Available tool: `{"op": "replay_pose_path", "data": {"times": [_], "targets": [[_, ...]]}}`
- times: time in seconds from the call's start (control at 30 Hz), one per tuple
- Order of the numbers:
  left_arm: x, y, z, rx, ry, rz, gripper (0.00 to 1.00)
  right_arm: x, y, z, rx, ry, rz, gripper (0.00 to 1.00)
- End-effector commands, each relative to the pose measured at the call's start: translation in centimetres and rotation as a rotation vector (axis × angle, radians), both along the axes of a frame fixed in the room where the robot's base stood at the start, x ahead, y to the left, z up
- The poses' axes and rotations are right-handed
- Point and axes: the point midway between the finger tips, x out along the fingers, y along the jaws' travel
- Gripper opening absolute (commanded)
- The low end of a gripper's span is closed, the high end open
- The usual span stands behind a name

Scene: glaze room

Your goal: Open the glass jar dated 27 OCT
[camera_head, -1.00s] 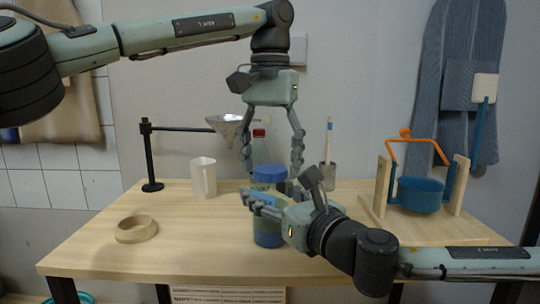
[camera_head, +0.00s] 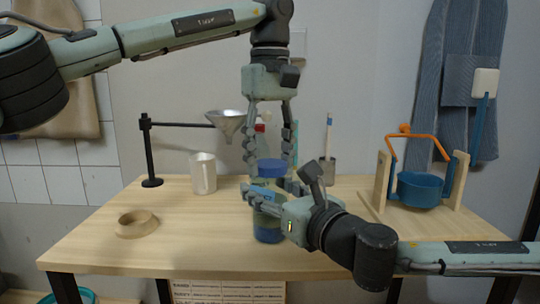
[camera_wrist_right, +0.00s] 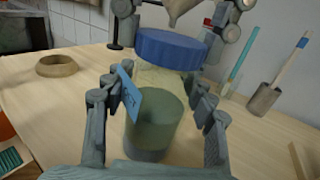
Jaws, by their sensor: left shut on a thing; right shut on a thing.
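The glass jar (camera_head: 267,222) stands upright on the table with a blue lid (camera_head: 271,168) on top. In the right wrist view the jar (camera_wrist_right: 155,125) shows green contents, and its blue lid (camera_wrist_right: 170,47) sits on the mouth. A blue tag (camera_wrist_right: 129,93) hangs at its side; its writing is too small to read. My left gripper (camera_head: 271,177) reaches down from above, shut on the lid with a finger at each side. My right gripper (camera_head: 266,200) comes from the right, shut around the jar's body below the lid. The fingers partly hide the jar.
A blue pot (camera_head: 420,190) hangs in a wooden frame on the right. A cup with a brush (camera_head: 327,168) stands behind.

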Motion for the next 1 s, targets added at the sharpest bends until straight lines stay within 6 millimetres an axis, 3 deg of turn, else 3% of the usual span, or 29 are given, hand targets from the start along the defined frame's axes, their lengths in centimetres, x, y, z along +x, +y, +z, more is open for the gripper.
{"op": "replay_pose_path", "data": {"times": [1.0], "targets": [[-0.02, -0.05, 0.15, 0.002, -0.001, 2.666, 0.15, 0.09, -0.11, -0.01, 0.002, 0.001, -0.003, 0.0]]}}
